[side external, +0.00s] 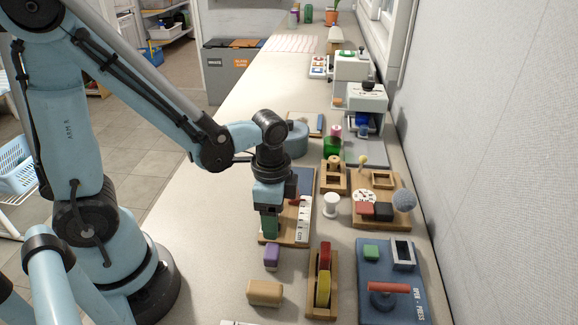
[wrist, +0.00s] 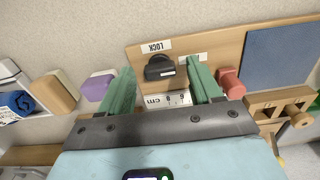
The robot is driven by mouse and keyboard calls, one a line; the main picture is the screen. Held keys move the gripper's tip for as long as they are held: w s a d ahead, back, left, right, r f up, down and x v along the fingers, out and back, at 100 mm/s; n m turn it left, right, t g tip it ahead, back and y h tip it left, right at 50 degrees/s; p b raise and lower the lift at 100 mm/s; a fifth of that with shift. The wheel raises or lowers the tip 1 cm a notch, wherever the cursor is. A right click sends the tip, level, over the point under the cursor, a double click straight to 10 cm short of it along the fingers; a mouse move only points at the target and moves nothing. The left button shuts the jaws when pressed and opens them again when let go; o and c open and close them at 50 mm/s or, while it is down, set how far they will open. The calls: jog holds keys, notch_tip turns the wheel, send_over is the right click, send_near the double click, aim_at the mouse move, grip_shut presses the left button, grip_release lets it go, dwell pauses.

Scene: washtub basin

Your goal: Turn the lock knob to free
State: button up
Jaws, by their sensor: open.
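The lock knob (wrist: 158,69) is a dark, rounded knob on a wooden board (wrist: 225,50). Its grip bar lies roughly level in the wrist view. A white label reading LOCK (wrist: 157,47) sits just above it. A second white label (wrist: 190,58) is partly hidden behind the right finger. My gripper (wrist: 160,66) is open, with one green finger on each side of the knob and gaps visible on both sides. In the side view my gripper (side external: 269,232) points down at the board's near left part, and the knob cannot be made out there.
A ruler strip (wrist: 167,99) lies below the knob. A wooden block (side external: 265,293) and a slotted wooden holder (side external: 322,310) stand nearer the camera.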

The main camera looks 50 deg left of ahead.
jog(key=shift+r, duration=0.1)
notch_tip(320, 180, up, 12)
dwell(0.9)
jog(key=a+n+t, duration=0.1)
jog(key=n+t, duration=0.1)
jog(key=n, duration=0.1)
jog(key=a+n+t, duration=0.1)
jog(key=n+t, duration=0.1)
jog(key=n, duration=0.1)
jog(key=w+a+n+t, duration=0.1)
jog(key=n+t, duration=0.2)
jog(key=shift+w+a, duration=0.1)
jog(key=shift+a, duration=0.15)
